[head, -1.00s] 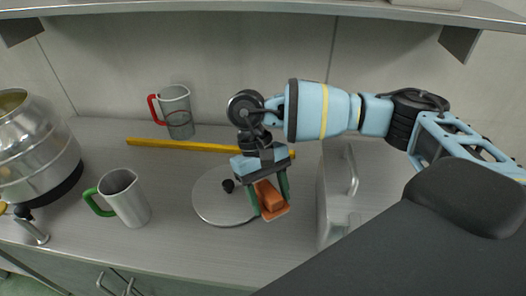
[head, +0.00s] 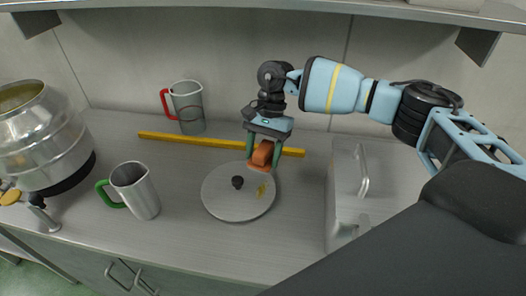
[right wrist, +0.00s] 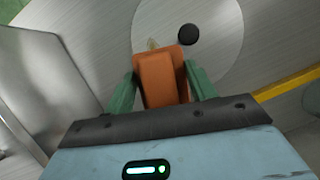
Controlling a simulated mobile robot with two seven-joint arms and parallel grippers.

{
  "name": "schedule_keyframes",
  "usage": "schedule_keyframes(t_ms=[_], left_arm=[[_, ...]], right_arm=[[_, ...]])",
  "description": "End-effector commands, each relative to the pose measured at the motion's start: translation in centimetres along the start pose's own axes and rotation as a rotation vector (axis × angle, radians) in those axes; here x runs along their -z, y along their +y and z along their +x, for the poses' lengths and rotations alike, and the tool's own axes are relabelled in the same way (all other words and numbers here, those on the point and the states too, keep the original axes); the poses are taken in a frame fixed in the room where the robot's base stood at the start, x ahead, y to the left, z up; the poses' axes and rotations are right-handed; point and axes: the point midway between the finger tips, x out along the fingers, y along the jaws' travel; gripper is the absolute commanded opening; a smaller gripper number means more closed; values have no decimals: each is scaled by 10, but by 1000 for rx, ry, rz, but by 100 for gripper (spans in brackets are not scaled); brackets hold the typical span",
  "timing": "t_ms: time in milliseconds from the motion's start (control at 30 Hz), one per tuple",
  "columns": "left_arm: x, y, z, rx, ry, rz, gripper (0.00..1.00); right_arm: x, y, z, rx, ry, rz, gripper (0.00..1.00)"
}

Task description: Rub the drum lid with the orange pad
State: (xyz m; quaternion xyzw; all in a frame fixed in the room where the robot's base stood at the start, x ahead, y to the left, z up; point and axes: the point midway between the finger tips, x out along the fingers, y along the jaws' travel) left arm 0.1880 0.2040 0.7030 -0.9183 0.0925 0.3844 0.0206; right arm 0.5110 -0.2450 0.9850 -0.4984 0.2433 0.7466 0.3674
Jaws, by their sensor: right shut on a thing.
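The drum lid (head: 225,205) is a round grey metal disc with a black knob (head: 237,182), lying flat on the counter. A yellowish smear (head: 261,191) shows on its right part. My right gripper (head: 263,158) is shut on the orange pad (head: 261,155), at the lid's far right edge. In the right wrist view the pad (right wrist: 162,78) sits between the green fingers and covers part of the lid (right wrist: 205,55), close to the smear (right wrist: 152,44). I cannot tell whether the pad touches the lid. My left gripper is not in view.
A yellow bar (head: 200,142) lies behind the lid. A green-handled jug (head: 138,190) and a red-handled jug (head: 188,108) stand to the left. A metal drum (head: 40,140) is at far left. A metal box with a handle (head: 350,190) stands right. The counter in front is clear.

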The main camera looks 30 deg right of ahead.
Motion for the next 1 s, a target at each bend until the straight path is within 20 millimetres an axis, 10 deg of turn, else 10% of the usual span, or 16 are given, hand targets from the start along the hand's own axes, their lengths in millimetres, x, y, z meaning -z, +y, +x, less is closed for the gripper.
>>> schedule_keyframes(t_ms=[1000], left_arm=[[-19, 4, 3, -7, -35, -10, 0]], right_arm=[[22, 1, 54, -2, 0, -2, 31]])
